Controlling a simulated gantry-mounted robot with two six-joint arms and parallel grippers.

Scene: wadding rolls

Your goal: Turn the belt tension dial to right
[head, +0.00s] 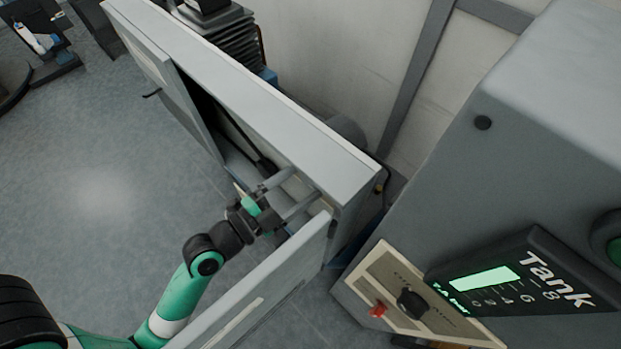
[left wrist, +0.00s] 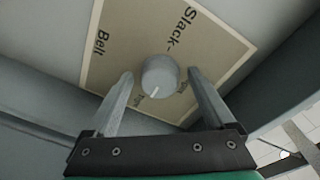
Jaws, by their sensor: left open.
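The belt tension dial (left wrist: 160,76) is a round grey knob on a beige plate (left wrist: 112,62) lettered "Belt" and "Slack". Its white pointer line is toward the bottom of the left wrist view. Smaller lettering beside the dial is partly hidden by the fingers. My left gripper (left wrist: 160,90) is open, with one finger on each side of the dial; narrow gaps seem to show, but contact is unclear. In the head view my left gripper (head: 302,184) reaches into the opened cabinet (head: 270,95), and the dial is hidden there. My right gripper is not in view.
A cabinet door (head: 262,290) stands open beside my left forearm. At the right is a grey machine (head: 540,130) with a "Tank" display (head: 520,280), and a panel with a black knob (head: 412,303) and a red switch (head: 378,310). Open floor (head: 90,180) lies at left.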

